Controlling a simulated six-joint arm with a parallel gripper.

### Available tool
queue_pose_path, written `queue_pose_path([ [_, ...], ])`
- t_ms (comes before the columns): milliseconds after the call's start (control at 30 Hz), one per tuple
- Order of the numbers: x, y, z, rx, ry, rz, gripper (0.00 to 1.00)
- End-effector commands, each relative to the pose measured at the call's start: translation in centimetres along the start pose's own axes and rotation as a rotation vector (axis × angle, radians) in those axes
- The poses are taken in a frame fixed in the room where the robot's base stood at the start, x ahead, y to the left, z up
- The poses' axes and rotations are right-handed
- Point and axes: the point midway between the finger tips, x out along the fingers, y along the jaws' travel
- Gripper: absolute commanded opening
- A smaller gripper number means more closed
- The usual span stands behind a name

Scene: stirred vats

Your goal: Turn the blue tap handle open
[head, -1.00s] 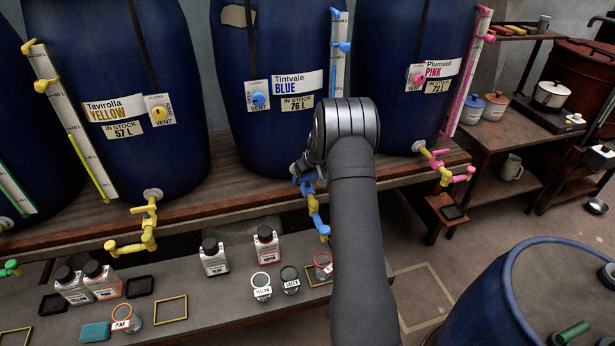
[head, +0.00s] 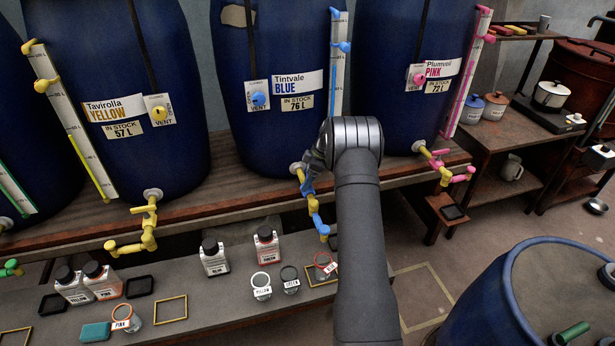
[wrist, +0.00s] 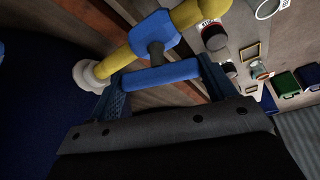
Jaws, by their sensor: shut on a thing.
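The blue tap (head: 315,212) hangs at the foot of the blue vat (head: 268,140) in the head view. In the wrist view its yellow pipe (wrist: 120,62) leaves a pale collar on the vat, and a blue valve body (wrist: 154,34) sits around the pipe. A dark stem joins this to the blue tap handle (wrist: 160,76), a straight bar. My gripper (wrist: 163,80) is shut on the handle, one finger at each end of the bar. In the head view my wrist hides most of the gripper and part of the handle.
Yellow (head: 147,232) and pink (head: 442,168) taps stand to either side. A large blue drum (head: 500,310) stands at lower right.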

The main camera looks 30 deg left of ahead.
Motion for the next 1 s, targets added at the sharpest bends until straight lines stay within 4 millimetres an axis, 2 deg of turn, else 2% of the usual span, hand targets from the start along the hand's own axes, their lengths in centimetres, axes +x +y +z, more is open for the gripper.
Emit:
queue_pose_path([
  [200,0.03,0.04,0.06,-0.160,-0.001,-0.067,0.54],
  [500,0.03,0.03,0.05,-0.303,-0.001,-0.126,0.54],
  [1000,0.00,0.02,0.07,-0.358,-0.002,-0.148,0.54],
])
